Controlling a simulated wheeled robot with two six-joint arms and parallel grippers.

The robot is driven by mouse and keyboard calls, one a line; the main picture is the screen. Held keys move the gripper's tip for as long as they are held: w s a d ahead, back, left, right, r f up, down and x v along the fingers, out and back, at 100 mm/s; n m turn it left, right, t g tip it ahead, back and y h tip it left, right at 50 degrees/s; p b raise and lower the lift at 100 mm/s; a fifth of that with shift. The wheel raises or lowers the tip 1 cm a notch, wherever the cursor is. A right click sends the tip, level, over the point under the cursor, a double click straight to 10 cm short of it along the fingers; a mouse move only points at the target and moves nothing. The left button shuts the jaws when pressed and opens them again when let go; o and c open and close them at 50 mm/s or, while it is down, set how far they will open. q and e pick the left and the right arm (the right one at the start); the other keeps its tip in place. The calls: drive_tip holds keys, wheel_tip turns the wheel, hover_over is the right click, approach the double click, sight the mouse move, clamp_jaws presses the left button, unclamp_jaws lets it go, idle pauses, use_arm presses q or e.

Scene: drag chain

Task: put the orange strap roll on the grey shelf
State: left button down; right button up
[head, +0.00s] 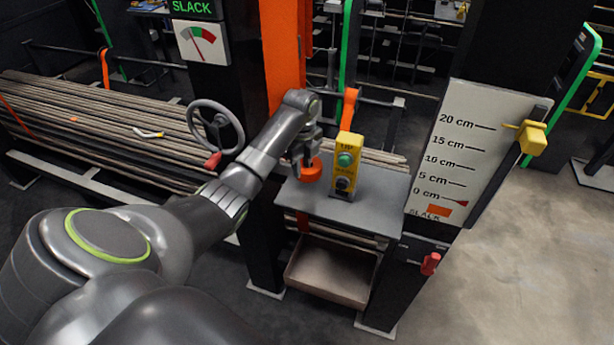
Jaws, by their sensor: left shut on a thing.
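The orange strap roll (312,172) is held at the end of my left arm, over the left part of the grey shelf (362,208). My left gripper (306,160) is shut on the roll. The roll is just left of the yellow control box that stands on the shelf. I cannot tell whether the roll touches the shelf surface. Part of the roll is hidden behind the gripper. My right gripper is not in view.
The yellow control box (348,150) with a green and a dark button stands on the shelf. An open bin (330,268) is below. A handwheel (215,126) is at the left. A scale board (460,150) is at the right. The shelf's right part is bare.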

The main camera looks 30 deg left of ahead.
use_arm(q)
wheel_tip(320, 180, down, 3)
drive_tip(key=shift+s+d+f, duration=0.1)
drive_tip(key=shift+f, duration=0.45)
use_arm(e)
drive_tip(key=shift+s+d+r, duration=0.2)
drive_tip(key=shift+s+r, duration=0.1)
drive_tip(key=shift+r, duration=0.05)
use_arm(q)
drive_tip(key=c, duration=1.2)
unclamp_jaws()
drive_tip(key=shift+f, duration=0.1)
wheel_tip(320, 180, up, 8)
drive_tip(key=shift+f+b, duration=0.15)
drive_tip(key=shift+b, duration=0.4)
wheel_tip(320, 180, up, 4)
drive_tip(key=p, duration=0.2)
drive_tip(key=shift+f+p, duration=0.25)
drive_tip(key=shift+p, duration=0.1)
drive_tip(key=shift+r+p, duration=0.6)
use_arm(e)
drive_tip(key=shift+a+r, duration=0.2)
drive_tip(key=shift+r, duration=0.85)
